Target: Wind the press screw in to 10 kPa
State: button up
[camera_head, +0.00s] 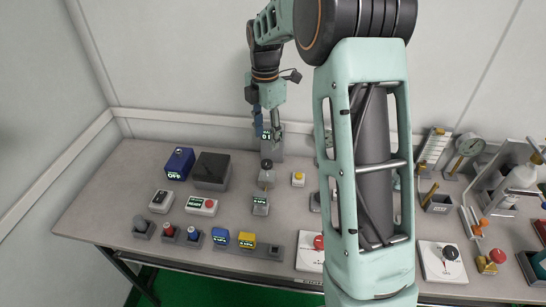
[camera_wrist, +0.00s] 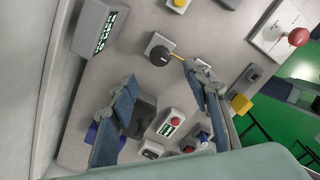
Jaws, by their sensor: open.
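A dark round knob (camera_head: 267,164) stands on a small grey block in the middle of the bench; I take it to be the press screw. The knob also shows in the wrist view (camera_wrist: 159,56), with a thin yellow bar at its side. A small grey readout (camera_head: 260,204) stands in front of it, with green digits too small to read surely. My gripper (camera_head: 268,126) is above and behind the knob in the head view. In the wrist view my gripper (camera_wrist: 160,74) has its blue-grey fingers spread, with the knob just beyond the tips, apparently untouched.
A tall grey display box (camera_head: 270,143) stands behind the knob. A dark box (camera_head: 211,170) and a blue box (camera_head: 179,162) are to the left, and a yellow button (camera_head: 298,179) is to the right. Several small testers line the front edge. My arm hides part of the right bench.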

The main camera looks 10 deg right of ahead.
aim_at(267, 162)
notch_tip(267, 162, down, 10)
jog(key=shift+r, duration=0.25)
jog(key=c, duration=1.2)
jog(key=shift+o, duration=0.2)
jog(key=shift+m, duration=0.4)
